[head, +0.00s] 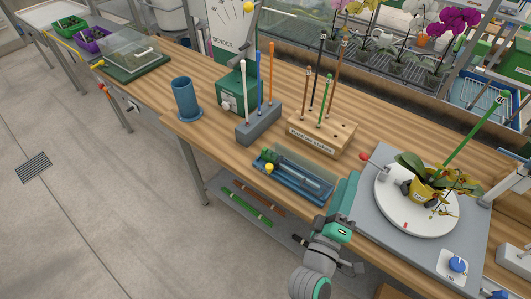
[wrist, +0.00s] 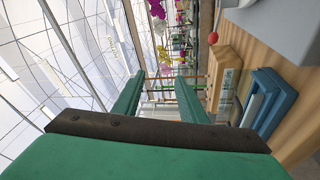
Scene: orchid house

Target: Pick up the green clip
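A small green piece (head: 269,155) shows at the left end of the blue tray (head: 291,184), beside a yellow ball (head: 269,168). It may be the green clip, but it is too small to tell. Another small green piece (head: 503,97) sits at the top of the green stake (head: 474,128) in the orchid pot. My gripper (head: 338,229) is at the front edge of the bench, to the right of and nearer than the tray. In the wrist view my gripper (wrist: 160,92) is open, with nothing between its fingers. The blue tray (wrist: 271,103) lies at the right there.
A wooden stake rack (head: 320,136) and a grey stake block (head: 259,125) stand behind the tray. A white turntable (head: 402,213) with a yellow-potted orchid (head: 424,190) is at the right. A blue cup (head: 186,99) stands at the left. Bare bench lies left of the tray.

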